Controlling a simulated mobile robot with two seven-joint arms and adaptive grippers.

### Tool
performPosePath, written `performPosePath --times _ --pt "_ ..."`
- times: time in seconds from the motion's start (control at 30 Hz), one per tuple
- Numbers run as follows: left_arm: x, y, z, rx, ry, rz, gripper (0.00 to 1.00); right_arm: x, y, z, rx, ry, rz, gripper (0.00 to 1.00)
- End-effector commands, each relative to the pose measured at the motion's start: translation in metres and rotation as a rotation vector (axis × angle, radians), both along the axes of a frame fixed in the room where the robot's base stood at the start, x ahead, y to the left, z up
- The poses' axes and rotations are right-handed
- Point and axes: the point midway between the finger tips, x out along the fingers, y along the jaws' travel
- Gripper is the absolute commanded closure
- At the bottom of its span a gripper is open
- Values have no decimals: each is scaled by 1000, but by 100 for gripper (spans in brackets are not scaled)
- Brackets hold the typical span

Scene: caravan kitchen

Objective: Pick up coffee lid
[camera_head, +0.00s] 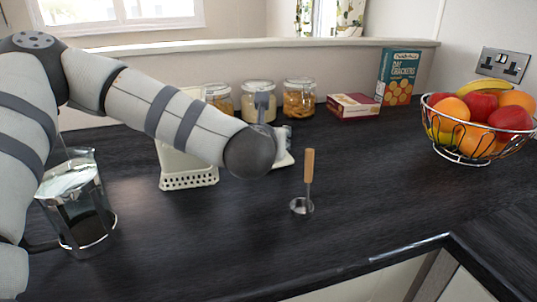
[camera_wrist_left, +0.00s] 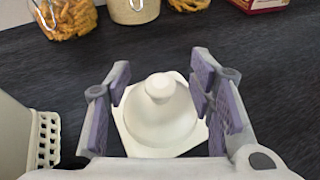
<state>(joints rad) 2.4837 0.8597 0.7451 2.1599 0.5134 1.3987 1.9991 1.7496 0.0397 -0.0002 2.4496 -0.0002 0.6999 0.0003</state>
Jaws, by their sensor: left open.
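The coffee lid (camera_wrist_left: 165,120) is a cream-white dome with a round knob, on the dark worktop with a squarish pale rim. In the left wrist view its knob (camera_wrist_left: 160,85) appears between the spread fingers of my left gripper (camera_wrist_left: 160,88), with a gap on each side. My left gripper is open and empty. In the head view my wrist hides most of the lid, and only a pale edge (camera_head: 286,161) shows. My right gripper is not in view.
A pale perforated container (camera_head: 188,179) stands left of the lid. Glass jars (camera_head: 299,98) stand behind. A wooden-handled scoop (camera_head: 308,180) stands to the right, a glass pot (camera_head: 80,205) at left, a wire fruit bowl (camera_head: 465,155) at far right. The front worktop is clear.

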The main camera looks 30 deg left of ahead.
Motion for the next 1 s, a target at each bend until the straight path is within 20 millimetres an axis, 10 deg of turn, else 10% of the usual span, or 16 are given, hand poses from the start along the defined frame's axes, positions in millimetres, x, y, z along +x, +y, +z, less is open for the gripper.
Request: performPosePath --times 0.07,0.3,0.73,1.0 --pt "0 0 1 -1 -1 -1 51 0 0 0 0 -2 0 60" --pt "-1 0 1 -1 -1 -1 100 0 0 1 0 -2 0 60" --pt "-1 0 1 0 4 2 100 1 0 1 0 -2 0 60" --pt "-2 0 70 -1 -11 2 100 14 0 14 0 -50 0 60"
